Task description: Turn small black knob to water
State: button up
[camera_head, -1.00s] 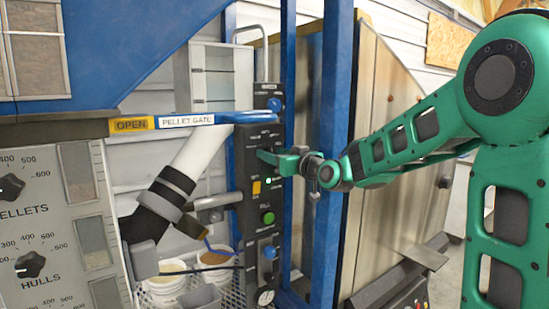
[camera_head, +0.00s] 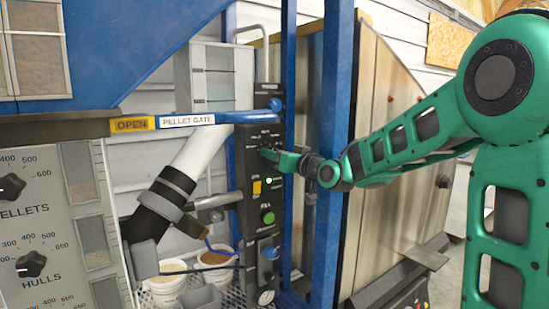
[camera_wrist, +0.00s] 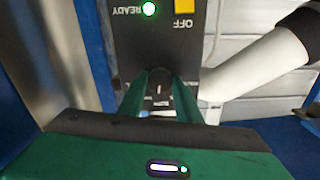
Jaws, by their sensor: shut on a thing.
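A tall narrow black control panel (camera_head: 254,215) stands mid-picture in the head view, with several buttons and knobs. My green gripper (camera_head: 268,153) reaches in from the right to the panel's upper part. In the wrist view my gripper's two fingers (camera_wrist: 160,98) are closed on a small black knob (camera_wrist: 160,88) between them, with a light pointer line on it. The fingers hide most of the knob and the labels around it. In the head view the knob is hidden by the gripper, so its exact setting cannot be read there.
A green READY light (camera_wrist: 148,8) and yellow OFF switch (camera_wrist: 184,6) sit near the knob. A blue post (camera_head: 336,150) stands right of the panel, close to my arm. A blue pellet gate handle (camera_head: 240,117) crosses just above the gripper. White buckets (camera_head: 215,265) stand below left.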

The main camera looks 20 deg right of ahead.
jog(key=m, duration=0.5)
jog(key=shift+d+m, duration=0.25)
jog(key=shift+m, duration=0.45)
jog(key=o, duration=1)
jog(key=shift+w, duration=0.1)
jog(key=shift+c, duration=0.2)
jog(key=shift+o, duration=0.5)
jog(key=shift+a, duration=0.1)
jog(key=v, duration=1)
jog(key=shift+s, duration=0.4)
